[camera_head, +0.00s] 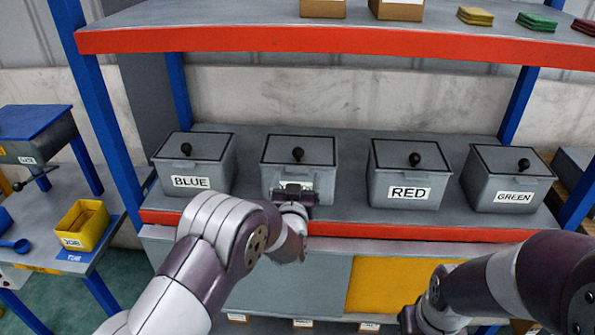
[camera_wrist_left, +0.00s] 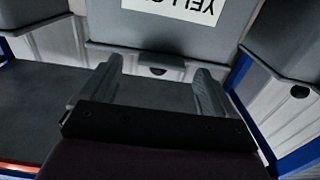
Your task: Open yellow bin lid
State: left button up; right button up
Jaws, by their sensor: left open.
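The yellow bin (camera_head: 270,179) is the grey box second from the left on the shelf. Its lid (camera_head: 318,149) is shut, with a round black knob (camera_head: 298,154) on top. My left gripper (camera_head: 296,188) is in front of this bin, partly hiding its label. The knob is out of that view. My right arm is at the lower right; its gripper's fingers cannot be made out.
The BLUE bin (camera_head: 191,183) stands left of it; the RED bin (camera_head: 408,192) and GREEN bin (camera_head: 513,197) stand right, all with shut lids. An upper shelf with a red edge (camera_head: 330,39) hangs above. A side table at left holds a small yellow box (camera_head: 83,228).

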pick_arm(q)
jog(key=shift+w+r, duration=0.1)
jog(key=shift+w, duration=0.65)
jog(key=shift+w+a, duration=0.2)
jog(key=shift+w, duration=0.35)
jog(key=shift+d, duration=0.1)
